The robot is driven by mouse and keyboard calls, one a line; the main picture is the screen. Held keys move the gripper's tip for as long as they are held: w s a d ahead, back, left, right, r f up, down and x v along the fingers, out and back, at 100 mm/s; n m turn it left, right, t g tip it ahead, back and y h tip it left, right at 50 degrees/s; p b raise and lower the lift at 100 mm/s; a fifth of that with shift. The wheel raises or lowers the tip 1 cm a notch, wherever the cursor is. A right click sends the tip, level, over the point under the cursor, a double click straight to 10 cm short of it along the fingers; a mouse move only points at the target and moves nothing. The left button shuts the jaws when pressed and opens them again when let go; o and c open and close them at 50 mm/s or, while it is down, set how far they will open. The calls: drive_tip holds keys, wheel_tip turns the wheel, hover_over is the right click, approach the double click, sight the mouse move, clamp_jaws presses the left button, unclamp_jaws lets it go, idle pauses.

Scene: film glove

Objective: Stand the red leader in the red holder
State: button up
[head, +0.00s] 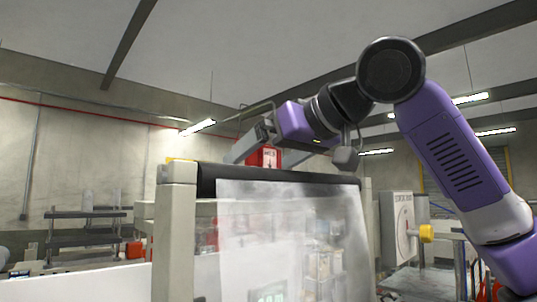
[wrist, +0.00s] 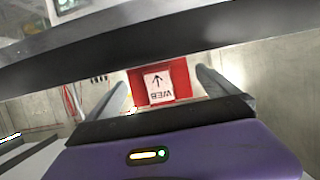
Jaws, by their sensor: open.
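A red block (head: 265,157) with a white arrow label shows just above the dark roller in the head view. In the wrist view the red block (wrist: 181,76) lies between my two grey fingers, its label reading WEB in reverse. I cannot tell whether it is the red leader or the red holder, or whether a finger touches it. My gripper (head: 242,153) reaches over the far side of the roller, and it is open. It also shows in the wrist view (wrist: 163,78). No second red piece is clearly recognisable as the leader or holder.
A black roller (head: 285,175) spans pale posts, with a translucent film sheet (head: 285,235) hanging in front. A dark bar (wrist: 110,55) crosses the wrist view close to the fingers. A grey box with a yellow knob (head: 426,233) stands right. Racks (head: 85,232) stand left.

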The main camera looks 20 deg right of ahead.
drive_tip(key=c, duration=1.5)
drive_tip(key=shift+r, duration=0.55)
drive_tip(key=shift+r, duration=2.4)
drive_tip(key=shift+r, duration=0.1)
drive_tip(key=shift+r, duration=1.4)
